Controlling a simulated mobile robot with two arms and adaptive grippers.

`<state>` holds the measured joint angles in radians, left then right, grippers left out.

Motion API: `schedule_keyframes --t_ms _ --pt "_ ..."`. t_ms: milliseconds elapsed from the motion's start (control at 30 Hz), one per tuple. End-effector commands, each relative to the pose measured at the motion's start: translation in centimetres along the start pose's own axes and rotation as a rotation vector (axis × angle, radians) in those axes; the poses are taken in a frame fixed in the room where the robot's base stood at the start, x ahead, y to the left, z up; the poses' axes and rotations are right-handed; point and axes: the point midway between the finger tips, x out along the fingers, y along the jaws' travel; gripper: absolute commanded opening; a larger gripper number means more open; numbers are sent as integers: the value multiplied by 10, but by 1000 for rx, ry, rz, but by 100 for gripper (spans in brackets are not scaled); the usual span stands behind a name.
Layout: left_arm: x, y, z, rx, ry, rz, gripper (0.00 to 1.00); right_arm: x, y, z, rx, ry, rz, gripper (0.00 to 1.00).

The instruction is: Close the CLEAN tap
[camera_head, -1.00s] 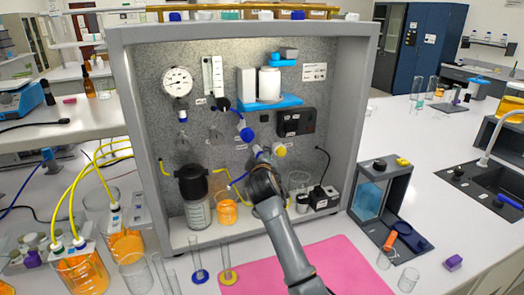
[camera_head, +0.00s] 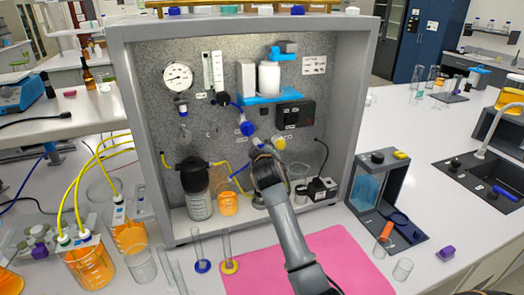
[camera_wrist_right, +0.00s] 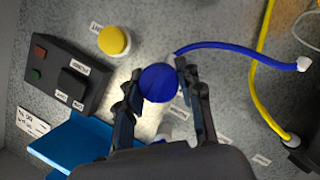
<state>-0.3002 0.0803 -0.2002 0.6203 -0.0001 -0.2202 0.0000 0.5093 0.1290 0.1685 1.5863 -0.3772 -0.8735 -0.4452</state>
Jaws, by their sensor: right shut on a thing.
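A round blue knob (camera_wrist_right: 158,83) sits between the two fingers of my right gripper (camera_wrist_right: 158,88) in the right wrist view, and the gripper is shut on it. The small labels near the knobs are too small to read. My left gripper is out of view.
The grey rig frame (camera_head: 354,100) surrounds the panel. A blue shelf (camera_head: 270,99) and black control box (camera_head: 295,115) are above the knobs. A beaker of orange liquid (camera_head: 228,204) stands below left. A pink mat (camera_head: 350,255) lies in front.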

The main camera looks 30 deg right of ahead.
Motion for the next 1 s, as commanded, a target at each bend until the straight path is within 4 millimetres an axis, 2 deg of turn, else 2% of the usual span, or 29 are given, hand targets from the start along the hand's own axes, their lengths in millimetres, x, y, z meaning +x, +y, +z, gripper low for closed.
schedule_keyframes --t_ms 33,133,567,767,1000 --pt "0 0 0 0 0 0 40 0 -1 1 2 -2 -2 40" --pt "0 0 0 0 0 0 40 0 -1 1 2 -2 -2 60" --pt "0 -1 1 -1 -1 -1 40 -6 -1 0 0 -1 -1 60" --pt "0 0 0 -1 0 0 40 -35 -1 0 1 1 -1 60" --pt "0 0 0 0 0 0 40 -82 -1 0 1 1 -2 60"
